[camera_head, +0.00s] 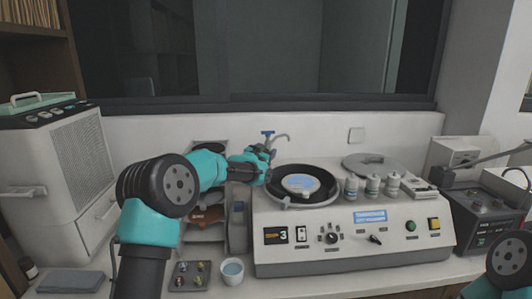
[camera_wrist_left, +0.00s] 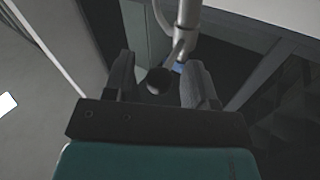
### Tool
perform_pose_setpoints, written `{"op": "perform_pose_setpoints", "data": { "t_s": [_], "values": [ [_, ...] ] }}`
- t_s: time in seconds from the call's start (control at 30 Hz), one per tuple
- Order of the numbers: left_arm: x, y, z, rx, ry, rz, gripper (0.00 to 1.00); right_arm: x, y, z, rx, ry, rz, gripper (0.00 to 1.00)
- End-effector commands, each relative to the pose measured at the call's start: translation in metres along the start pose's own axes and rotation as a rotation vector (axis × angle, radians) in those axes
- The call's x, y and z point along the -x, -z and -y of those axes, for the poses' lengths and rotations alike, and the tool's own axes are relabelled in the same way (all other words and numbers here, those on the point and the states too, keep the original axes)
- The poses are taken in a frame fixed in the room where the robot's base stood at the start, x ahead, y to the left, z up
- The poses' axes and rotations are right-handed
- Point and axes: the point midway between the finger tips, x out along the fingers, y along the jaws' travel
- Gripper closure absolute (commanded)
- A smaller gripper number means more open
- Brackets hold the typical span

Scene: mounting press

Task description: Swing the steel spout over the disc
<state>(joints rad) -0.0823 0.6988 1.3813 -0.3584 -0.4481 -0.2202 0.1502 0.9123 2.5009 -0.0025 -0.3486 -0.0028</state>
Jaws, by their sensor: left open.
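The steel spout (camera_head: 281,137) is a thin curved tube behind the left back of the disc, with a blue handle (camera_head: 268,134) beside it. Its bent end points right; I cannot tell whether any of it hangs over the disc. The black disc (camera_head: 325,187) with a pale blue centre lies on the machine's top left. My left gripper (camera_head: 266,163) is just below the spout, at the disc's left. In the left wrist view the open fingers (camera_wrist_left: 160,88) have a dark round end between them, and a steel tube (camera_wrist_left: 188,25) stands beyond. Contact is unclear.
The cream machine (camera_head: 350,245) carries several small bottles (camera_head: 373,184) and a grey round plate (camera_head: 372,164) right of the disc. A cup (camera_head: 232,270) and a small tray (camera_head: 191,281) stand in front at left. Part of my right arm shows at the lower right edge.

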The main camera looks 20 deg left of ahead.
Motion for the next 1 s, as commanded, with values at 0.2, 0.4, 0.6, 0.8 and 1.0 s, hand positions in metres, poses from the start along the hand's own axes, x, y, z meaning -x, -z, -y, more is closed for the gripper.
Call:
{"op": "perform_pose_setpoints", "data": {
  "t_s": [0.2, 0.4, 0.6, 0.8, 1.0],
  "values": [
    [0.0002, 0.0001, 0.0, 0.0, 0.0, 0.0, 0.67, 0.0, 0.0, 0.0, 0.0, 0.0, 0.0, 0.57],
    [0.0002, 0.0001, -0.0002, 0.0, 0.0, 0.0, 0.86, 0.0, 0.0, 0.0, 0.0, 0.0, 0.0, 0.57],
    [0.0001, 0.0001, -0.0006, 0.0, -0.001, 0.0, 1.0, 0.0, 0.0, 0.0, 0.0, 0.0, 0.0, 0.57],
    [0.0002, 0.0001, -0.0007, -0.001, -0.002, 0.0, 1.0, 0.0, 0.0, 0.0, 0.0, 0.0, 0.0, 0.57],
    [0.0047, -0.0012, 0.0072, -0.001, -0.001, 0.0, 1.0, 0.0, 0.0, 0.0, 0.0, 0.0, 0.0, 0.57]
  ]
}}
